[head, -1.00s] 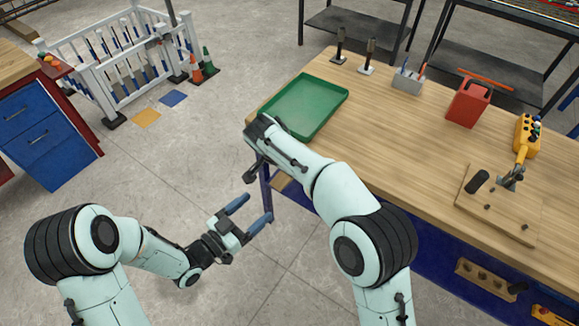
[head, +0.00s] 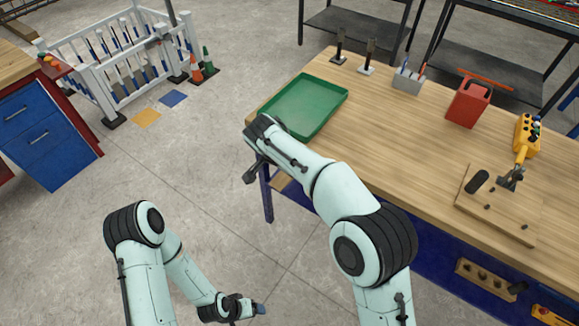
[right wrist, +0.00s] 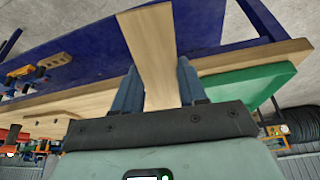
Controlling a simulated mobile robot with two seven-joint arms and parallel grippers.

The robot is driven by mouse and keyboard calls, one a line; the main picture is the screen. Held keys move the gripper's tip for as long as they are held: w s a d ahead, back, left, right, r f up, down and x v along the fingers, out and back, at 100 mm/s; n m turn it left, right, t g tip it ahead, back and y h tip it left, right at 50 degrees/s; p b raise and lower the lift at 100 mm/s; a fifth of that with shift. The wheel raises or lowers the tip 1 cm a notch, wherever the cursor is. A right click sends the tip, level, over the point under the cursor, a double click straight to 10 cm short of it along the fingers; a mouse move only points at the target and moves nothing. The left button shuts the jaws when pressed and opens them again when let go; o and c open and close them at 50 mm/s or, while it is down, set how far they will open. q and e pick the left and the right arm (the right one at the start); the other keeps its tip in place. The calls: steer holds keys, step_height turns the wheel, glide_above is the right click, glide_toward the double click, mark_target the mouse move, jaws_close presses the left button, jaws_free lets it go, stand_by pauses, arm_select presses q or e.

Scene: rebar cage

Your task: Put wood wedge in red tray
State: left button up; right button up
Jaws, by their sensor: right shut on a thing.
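The wood wedge (right wrist: 156,48), a pale tapered wooden piece, is between the blue fingers of my right gripper (right wrist: 160,92) in the right wrist view. The gripper is shut on it, and the wedge sticks out beyond the fingertips. In the head view my right gripper (head: 252,172) is beside the workbench's left end, below the green tray, mostly hidden by its own arm. My left gripper (head: 260,309) is low over the floor at the bottom of the head view, seen edge-on, so its opening is unclear. I cannot make out a red tray for certain.
A green tray (head: 304,106) lies on the wooden workbench (head: 400,130). A red can (head: 467,102), a grey holder (head: 408,80) and a board with a clamp (head: 500,215) stand there too. A blue cabinet (head: 40,140) is at left.

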steer(key=s+d+f+n+t+y, duration=0.1)
steer(key=s+d+f+n, duration=0.15)
steer(key=d+f, duration=0.45)
steer(key=s+d+f+n+y, duration=0.1)
steer(key=d+f+n, duration=0.25)
steer(key=d, duration=0.75)
arm_select(q)
steer(key=s, duration=0.1)
steer(key=s+d+g, duration=0.1)
steer(key=s, duration=0.1)
steer(key=s+f+n+g, duration=0.1)
steer(key=s, duration=0.1)
steer(key=shift+d, duration=0.25)
steer(key=c, duration=0.4)
steer(key=shift+c, duration=1.1)
steer(key=shift+s+d+f, duration=0.1)
steer(key=shift+s+d, duration=0.05)
arm_select(e)
steer(key=shift+n+y, duration=0.3)
steer(key=shift+n, duration=0.5)
steer(key=s+d+r, duration=0.1)
steer(key=s, duration=0.1)
steer(key=s+d+r, duration=0.1)
steer(key=shift+s+d+r, duration=0.2)
steer(key=shift+s, duration=0.15)
